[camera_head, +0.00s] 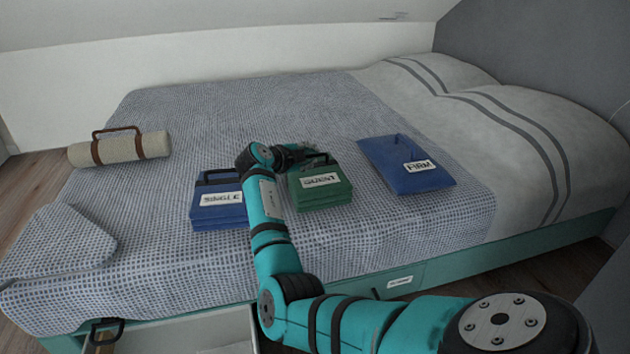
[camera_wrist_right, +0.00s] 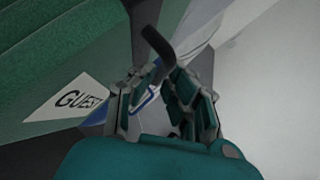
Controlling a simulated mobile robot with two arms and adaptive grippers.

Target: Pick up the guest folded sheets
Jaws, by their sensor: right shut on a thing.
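The guest folded sheets are a green stacked bundle (camera_head: 322,193) with a white GUEST label, on or just above the middle of the bed; I cannot tell if they touch it. In the right wrist view the green bundle (camera_wrist_right: 60,60) fills the upper left, with its label turned sideways. My right gripper (camera_head: 308,152) is at the bundle's top rear edge, shut on its dark carry handle (camera_wrist_right: 157,45). In the wrist view the fingers (camera_wrist_right: 165,105) are close together, and part of the handle stands out above them. My left gripper is not in view.
A blue SINGLE bundle (camera_head: 218,213) lies left of the green one, close to my forearm. A blue FIRM package (camera_head: 400,170) lies to the right. A beige roll with straps (camera_head: 120,148) is at the far left. An open drawer (camera_head: 190,338) juts out below the bed.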

